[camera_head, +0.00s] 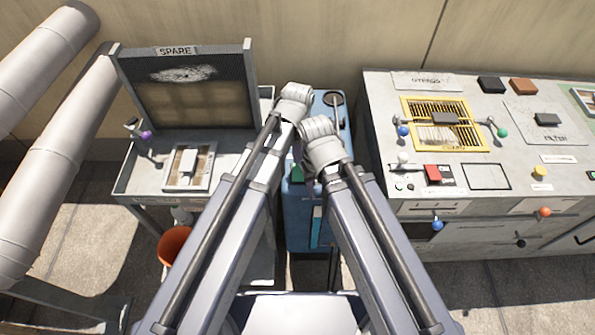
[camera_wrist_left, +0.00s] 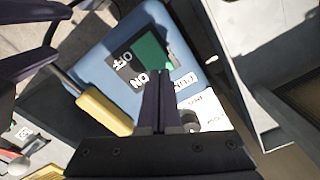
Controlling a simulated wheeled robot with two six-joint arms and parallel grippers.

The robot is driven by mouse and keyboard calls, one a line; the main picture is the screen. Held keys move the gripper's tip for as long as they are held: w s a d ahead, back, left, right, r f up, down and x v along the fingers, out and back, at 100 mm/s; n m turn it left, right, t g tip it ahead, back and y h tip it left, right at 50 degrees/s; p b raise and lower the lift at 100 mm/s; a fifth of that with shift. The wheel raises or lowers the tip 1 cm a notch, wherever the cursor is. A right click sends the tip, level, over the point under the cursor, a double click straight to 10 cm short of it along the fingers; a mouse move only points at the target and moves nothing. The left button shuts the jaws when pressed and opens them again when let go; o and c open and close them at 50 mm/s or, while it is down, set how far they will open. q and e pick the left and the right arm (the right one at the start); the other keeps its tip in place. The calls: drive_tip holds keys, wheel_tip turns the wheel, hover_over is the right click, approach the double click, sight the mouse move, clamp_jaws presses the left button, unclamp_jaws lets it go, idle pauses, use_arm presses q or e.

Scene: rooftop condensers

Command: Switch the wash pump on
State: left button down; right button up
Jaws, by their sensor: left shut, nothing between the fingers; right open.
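The blue pump unit (camera_head: 300,230) stands between the grey trolley and the grey cabinet, partly hidden by my arms. Its green switch (camera_wrist_left: 155,48) sits on a black plate with OFF and ON lettering, upside down in the left wrist view; a bit of green also shows in the head view (camera_head: 297,174). I cannot tell which way the switch is set. My left gripper (camera_wrist_left: 160,76) is shut and empty, its fingertips at or just above the switch's edge; contact is unclear. My right gripper (camera_wrist_left: 48,30) is open and off to the side, mostly hidden in the head view.
The trolley (camera_head: 128,180) with a SPARE screen (camera_head: 180,90) stands left, an orange bucket (camera_head: 174,245) below. The cabinet (camera_head: 385,120) with several coloured knobs stands right. Both my arms crowd the gap.

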sight(298, 166)
use_arm(q)
drive_tip(key=shift+f+b, duration=1)
use_arm(e)
drive_tip(key=shift+f, duration=1.05)
drive_tip(key=shift+r, duration=0.1)
use_arm(q)
wheel_tip(298, 166, up, 7)
drive_tip(key=p, duration=0.7)
use_arm(e)
wheel_tip(298, 166, up, 7)
use_arm(q)
drive_tip(key=shift+r, duration=0.1)
